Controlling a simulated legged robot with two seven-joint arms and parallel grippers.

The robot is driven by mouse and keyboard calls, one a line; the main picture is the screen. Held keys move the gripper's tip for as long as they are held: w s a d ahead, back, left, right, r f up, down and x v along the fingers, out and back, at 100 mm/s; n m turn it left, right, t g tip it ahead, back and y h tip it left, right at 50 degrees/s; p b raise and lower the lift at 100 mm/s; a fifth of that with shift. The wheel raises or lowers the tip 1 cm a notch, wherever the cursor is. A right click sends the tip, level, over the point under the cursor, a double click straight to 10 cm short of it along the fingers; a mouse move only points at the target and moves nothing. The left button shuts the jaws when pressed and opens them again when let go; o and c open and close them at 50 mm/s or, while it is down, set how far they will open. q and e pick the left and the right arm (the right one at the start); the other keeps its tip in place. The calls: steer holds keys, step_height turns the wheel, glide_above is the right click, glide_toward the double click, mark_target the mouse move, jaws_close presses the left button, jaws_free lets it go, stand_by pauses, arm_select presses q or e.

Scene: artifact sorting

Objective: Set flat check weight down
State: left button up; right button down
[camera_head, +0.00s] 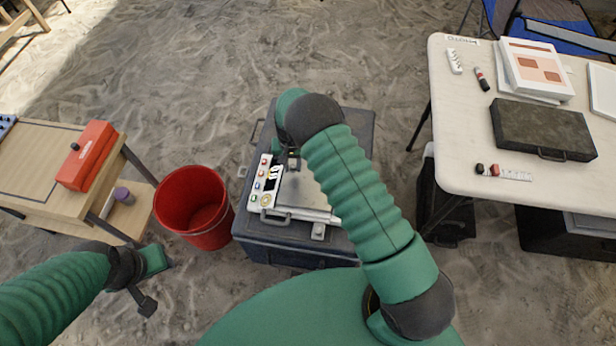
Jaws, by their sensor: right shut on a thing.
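My right arm reaches over the dark case in the middle, and its gripper (292,163) is at the far part of a weighing device's grey plate (303,191). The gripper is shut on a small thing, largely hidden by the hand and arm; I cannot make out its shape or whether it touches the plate. The device has a pale control panel (265,184) with coloured buttons on its left side. My left gripper (146,297) hangs at the lower left above the sand, away from the device; its jaw opening is unclear.
The dark case (285,239) carries the device. A red bucket (207,222) stands to its left, beside a wooden table with a red box (88,155). At right, a white table (455,133) holds a black case (542,129), papers and small items. Sand lies open behind.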

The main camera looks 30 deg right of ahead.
mark_target(308, 183)
steer(key=s+d, duration=0.1)
steer(key=s, duration=0.1)
steer(key=s+d, duration=0.2)
steer(key=shift+f, duration=0.2)
steer(key=f, duration=0.3)
steer(key=shift+s+d+f+b, duration=0.15)
steer(key=shift+s+f+b, duration=0.05)
steer(key=shift+s+b, duration=0.15)
steer(key=shift+w+f, duration=0.1)
steer(key=shift+f, duration=0.1)
steer(key=c, duration=1.2)
jaws_free()
steer(key=shift+r, duration=0.1)
steer(key=shift+o, duration=0.2)
